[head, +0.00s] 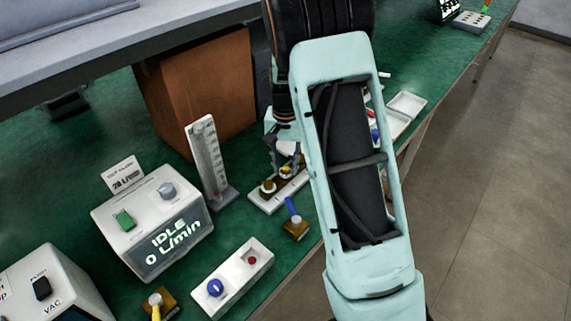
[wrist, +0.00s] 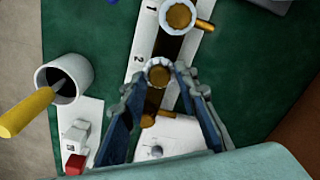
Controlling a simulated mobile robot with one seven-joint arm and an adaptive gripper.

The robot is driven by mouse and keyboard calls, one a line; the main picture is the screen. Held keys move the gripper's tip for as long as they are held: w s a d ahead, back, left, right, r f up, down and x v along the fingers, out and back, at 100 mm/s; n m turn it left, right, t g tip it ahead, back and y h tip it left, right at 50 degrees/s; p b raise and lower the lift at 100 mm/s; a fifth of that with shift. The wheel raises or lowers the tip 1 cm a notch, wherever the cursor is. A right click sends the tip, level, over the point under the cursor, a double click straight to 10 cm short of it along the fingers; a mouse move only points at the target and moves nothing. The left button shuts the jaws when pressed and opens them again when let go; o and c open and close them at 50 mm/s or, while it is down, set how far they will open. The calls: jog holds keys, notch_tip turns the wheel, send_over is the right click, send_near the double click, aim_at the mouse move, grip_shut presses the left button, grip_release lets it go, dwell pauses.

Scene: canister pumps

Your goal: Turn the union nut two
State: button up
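Union nut two (wrist: 158,73) is a pale ring with a brass centre, beside the mark 2 on a white plate (wrist: 137,68) in the wrist view. My gripper (wrist: 160,80) has one fingertip on each side of this nut. I cannot tell whether the fingers touch it. A second, similar nut (wrist: 179,15) sits beside the mark 1, with a brass stub to its right. In the head view my gripper (head: 287,157) is over the far fitting on the white plate (head: 262,204), and my arm hides part of the area. The near fitting (head: 268,186) is uncovered.
A white cup (wrist: 64,79) with a yellow-handled tool (wrist: 27,112) stands left of the plate in the wrist view. In the head view, a flow gauge (head: 206,160), a meter box reading IDLE (head: 150,220) and a blue-handled valve (head: 294,222) stand nearby.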

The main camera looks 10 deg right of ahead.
aim_at(286, 168)
jog(key=shift+o, duration=0.4)
notch_tip(286, 168, up, 12)
dwell(0.3)
dwell(0.4)
